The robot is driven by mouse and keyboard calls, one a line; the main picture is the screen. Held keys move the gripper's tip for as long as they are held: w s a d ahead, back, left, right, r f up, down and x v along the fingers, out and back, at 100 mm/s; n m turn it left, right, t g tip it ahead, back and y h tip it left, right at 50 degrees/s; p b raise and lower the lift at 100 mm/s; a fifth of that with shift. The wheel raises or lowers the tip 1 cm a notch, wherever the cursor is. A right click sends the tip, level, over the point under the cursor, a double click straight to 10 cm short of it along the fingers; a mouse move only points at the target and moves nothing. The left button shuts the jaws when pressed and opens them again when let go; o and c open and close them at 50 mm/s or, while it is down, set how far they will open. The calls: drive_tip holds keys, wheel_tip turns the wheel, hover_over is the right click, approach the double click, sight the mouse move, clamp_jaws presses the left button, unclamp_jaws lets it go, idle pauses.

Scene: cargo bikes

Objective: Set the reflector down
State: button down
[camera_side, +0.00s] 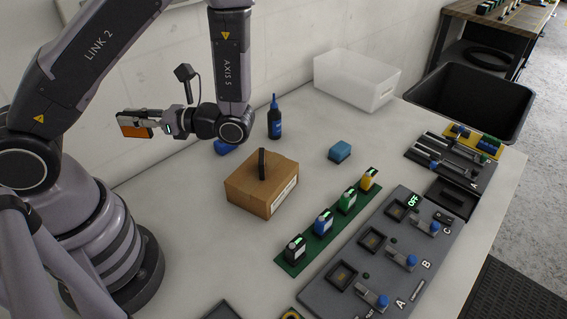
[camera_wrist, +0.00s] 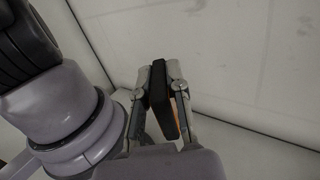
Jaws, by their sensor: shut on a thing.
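The reflector (camera_side: 136,131) shows as an orange slab in my gripper (camera_side: 128,120), at the left of the side view, held out sideways in the air and clear of the table. In the wrist view the reflector (camera_wrist: 161,100) shows a dark face with an orange part behind it, between the two fingers of my gripper (camera_wrist: 157,77). My gripper is shut on it. The fingers and the dark face hide part of the orange side.
A cardboard box (camera_side: 250,196) with a dark upright piece on top stands mid-table. Beyond are a dark bottle (camera_side: 274,121), a blue block (camera_side: 340,151) and a clear bin (camera_side: 345,85). A green strip (camera_side: 292,262) and a grey panel (camera_side: 335,298) fill the right front.

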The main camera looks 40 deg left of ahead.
drive_tip(key=s+d+f+n+g+h, duration=0.1)
drive_tip(key=s+d+n+g+h, duration=0.25)
drive_tip(key=d+n+h, duration=0.35)
drive_tip(key=s+d+f+n+g+h, duration=0.1)
drive_tip(key=s+d+n+g+h, duration=0.25)
drive_tip(key=d+h, duration=0.55)
drive_tip(key=w+d+f+n+t+h, duration=0.2)
drive_tip(key=w+d+n+t+h, duration=0.1)
drive_tip(key=d+n+h, duration=0.25)
drive_tip(key=w+d+f+n+t+h, duration=0.2)
drive_tip(key=d+n+t+h, duration=0.15)
drive_tip(key=d+h, duration=0.2)
drive_tip(key=shift+w+d+f+n+t+h, duration=0.35)
drive_tip(key=shift+w+f+n+t+h, duration=0.5)
drive_tip(key=shift+f+n+t, duration=1.35)
drive_tip(key=shift+w+d+f+n+t+h, duration=0.35)
drive_tip(key=shift+w+f+n+t+h, duration=0.85)
drive_tip(key=shift+f, duration=1.85)
drive_tip(key=shift+w+d+f+n+t+h, duration=0.35)
drive_tip(key=shift+f+n+t+h, duration=0.55)
drive_tip(key=shift+f+t, duration=1.55)
drive_tip(key=shift+f+n+y, duration=0.2)
drive_tip(key=shift+n+y, duration=0.05)
